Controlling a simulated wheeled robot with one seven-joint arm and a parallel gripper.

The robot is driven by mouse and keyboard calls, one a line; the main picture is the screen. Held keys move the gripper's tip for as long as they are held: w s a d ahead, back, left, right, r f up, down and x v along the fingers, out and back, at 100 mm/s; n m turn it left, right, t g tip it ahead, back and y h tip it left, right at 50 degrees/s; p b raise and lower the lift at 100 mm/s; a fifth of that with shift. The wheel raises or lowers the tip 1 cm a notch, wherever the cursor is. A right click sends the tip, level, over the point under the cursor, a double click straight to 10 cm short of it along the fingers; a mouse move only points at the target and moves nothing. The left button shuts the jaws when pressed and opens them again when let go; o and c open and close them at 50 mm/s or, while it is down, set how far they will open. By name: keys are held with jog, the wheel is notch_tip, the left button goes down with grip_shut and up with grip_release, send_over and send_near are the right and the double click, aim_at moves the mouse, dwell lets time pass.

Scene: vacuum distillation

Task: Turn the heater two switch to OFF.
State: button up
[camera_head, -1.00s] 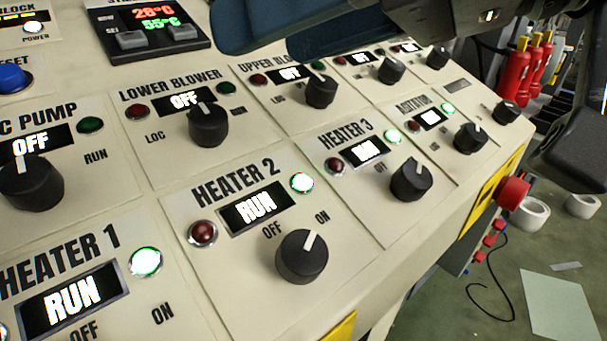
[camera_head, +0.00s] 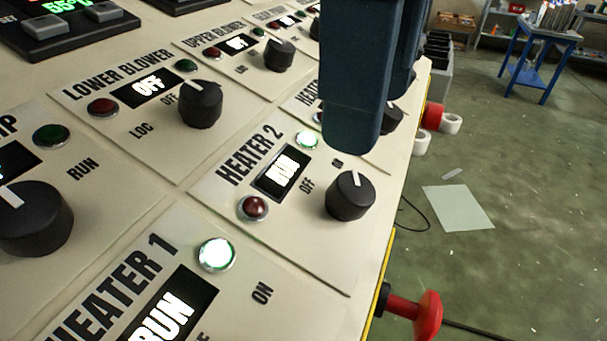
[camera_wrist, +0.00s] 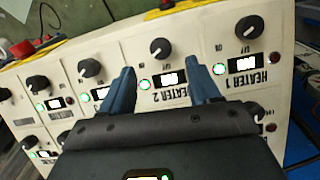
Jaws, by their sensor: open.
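The heater two switch (camera_head: 350,196) is a round black knob with a white mark, on the HEATER 2 panel. Its mark points up towards the ON side. The heater two display (camera_head: 281,172) reads RUN, its green lamp (camera_head: 307,139) is lit and its red lamp (camera_head: 254,207) is dark. My gripper (camera_head: 368,110) has dark blue fingers hanging above and beyond the knob, apart from it, and hiding part of the HEATER 3 panel. In the wrist view my gripper (camera_wrist: 162,76) is open and empty, with the heater two switch (camera_wrist: 161,49) ahead between the fingers.
The lower blower knob (camera_head: 200,104) and the pump knob (camera_head: 35,218) stand up from the panel to the left. A red button (camera_head: 428,310) juts from the console's front side. The floor beyond the console edge is mostly clear, with a pale sheet (camera_head: 458,208) on it.

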aim_at(357, 187)
notch_tip(357, 187, down, 8)
jog(key=shift+r, duration=0.2)
dwell(0.3)
jog(key=c, duration=1)
jog(key=shift+c, duration=0.2)
